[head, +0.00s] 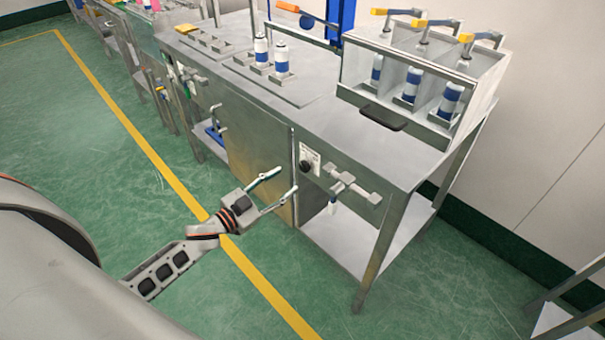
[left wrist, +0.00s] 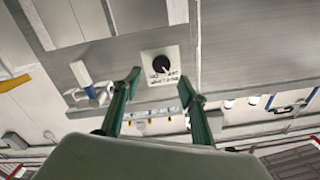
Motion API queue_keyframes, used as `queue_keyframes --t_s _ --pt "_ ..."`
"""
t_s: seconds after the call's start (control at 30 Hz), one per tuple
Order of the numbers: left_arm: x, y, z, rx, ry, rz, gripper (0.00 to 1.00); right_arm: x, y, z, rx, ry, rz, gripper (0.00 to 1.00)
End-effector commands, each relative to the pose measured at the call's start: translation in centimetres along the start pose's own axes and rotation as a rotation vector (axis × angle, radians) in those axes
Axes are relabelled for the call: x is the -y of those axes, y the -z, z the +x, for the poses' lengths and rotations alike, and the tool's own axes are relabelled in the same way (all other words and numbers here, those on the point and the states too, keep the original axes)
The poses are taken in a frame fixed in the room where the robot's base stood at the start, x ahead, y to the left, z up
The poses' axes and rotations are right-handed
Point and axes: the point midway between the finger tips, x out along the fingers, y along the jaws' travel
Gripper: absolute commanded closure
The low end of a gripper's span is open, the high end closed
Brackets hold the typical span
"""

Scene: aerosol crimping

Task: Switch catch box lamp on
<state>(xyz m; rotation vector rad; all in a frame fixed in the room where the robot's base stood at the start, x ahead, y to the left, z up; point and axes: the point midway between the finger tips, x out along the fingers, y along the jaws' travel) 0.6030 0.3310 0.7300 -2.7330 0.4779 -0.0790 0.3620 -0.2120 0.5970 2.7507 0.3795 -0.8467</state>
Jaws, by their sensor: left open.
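A black rotary knob (head: 306,166) sits on a small white labelled plate on the front face of the steel bench. In the left wrist view the knob (left wrist: 161,66) shows a white pointer mark; the label print is too small to read surely. My left gripper (head: 286,180) is open and empty, in front of the bench and just left of the knob in the head view. In the left wrist view its two fingers (left wrist: 160,85) stand either side of the plate's lower part, apparently short of it. A box with cans (head: 410,85) stands on the bench; which part is the lamp I cannot tell.
A grey valve-like fitting (head: 350,187) sticks out of the bench front right of the knob. A black handle (head: 382,117) juts from the box's front. Two blue-and-white cans (head: 281,62) stand on the bench top. Green floor (head: 110,190) is clear before the bench.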

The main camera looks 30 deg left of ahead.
Motion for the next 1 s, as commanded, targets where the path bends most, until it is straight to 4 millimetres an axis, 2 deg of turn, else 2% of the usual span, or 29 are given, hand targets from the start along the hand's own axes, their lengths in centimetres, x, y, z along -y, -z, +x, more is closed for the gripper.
queue_keyframes --t_s 0.17,0.4,0.6,0.97,1.0 --pt "0.5 0.2 1.5 -0.012 -0.003 0.004 0.58 -0.1 0.2 0.1 -0.006 -0.001 -0.002 1.0" --pt "0.4 0.2 5.1 -0.011 -0.003 0.003 0.58 0.1 0.0 0.1 -0.004 0.002 -0.003 1.0" --pt "0.3 0.2 7.3 -0.009 -0.003 0.003 0.58 0.3 -0.6 0.1 0.005 0.005 -0.005 1.0" --pt "0.3 0.2 8.0 -0.009 -0.003 0.003 0.58 0.4 -0.8 0.0 0.008 0.006 -0.005 1.0" --pt "0.3 0.2 8.0 -0.009 -0.003 0.003 0.6 0.4 -0.8 0.0 0.008 0.006 -0.005 1.0"
